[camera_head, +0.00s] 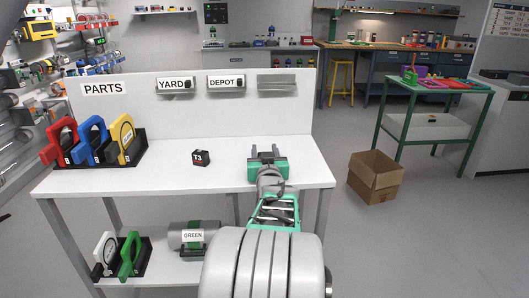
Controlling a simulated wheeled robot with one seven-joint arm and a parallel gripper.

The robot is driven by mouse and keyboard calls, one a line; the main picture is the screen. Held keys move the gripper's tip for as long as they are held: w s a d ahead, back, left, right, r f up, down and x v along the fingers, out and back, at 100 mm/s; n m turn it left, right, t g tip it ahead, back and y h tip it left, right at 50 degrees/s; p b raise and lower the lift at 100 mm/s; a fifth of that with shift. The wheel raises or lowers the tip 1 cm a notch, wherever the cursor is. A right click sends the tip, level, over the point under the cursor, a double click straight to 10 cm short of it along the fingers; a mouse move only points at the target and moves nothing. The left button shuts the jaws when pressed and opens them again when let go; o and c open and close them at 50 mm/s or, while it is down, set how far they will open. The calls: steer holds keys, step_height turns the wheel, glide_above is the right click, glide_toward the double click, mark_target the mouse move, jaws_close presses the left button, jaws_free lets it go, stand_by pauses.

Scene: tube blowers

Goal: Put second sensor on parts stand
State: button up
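The parts stand is a white table (225,180) with a back panel marked PARTS. A small black block labelled T3 (201,158) lies on its top, left of centre. I cannot tell for sure whether it is a sensor. My gripper (266,151) is over the right part of the tabletop, to the right of the T3 block and apart from it. Its two fingers are spread with nothing visible between them. The back panel carries a YARD label (170,85), a DEPOT label (225,82) and a blank grey holder (277,86).
A black rack (137,157) holds red, blue and yellow framed pieces at the table's left. The lower shelf has a white piece, a green piece (131,254) and a grey cylinder (178,236) near a GREEN label. An open cardboard box (376,183) stands on the floor at right.

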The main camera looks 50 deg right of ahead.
steer(key=o, duration=0.3)
steer(key=shift+r+p, duration=0.35)
steer(key=v, duration=1.1)
steer(key=shift+d+f+p, duration=0.1)
steer(key=shift+p, duration=0.2)
steer(key=shift+s+a+f, duration=0.1)
steer(key=shift+s+a, duration=0.3)
steer(key=shift+a, duration=0.1)
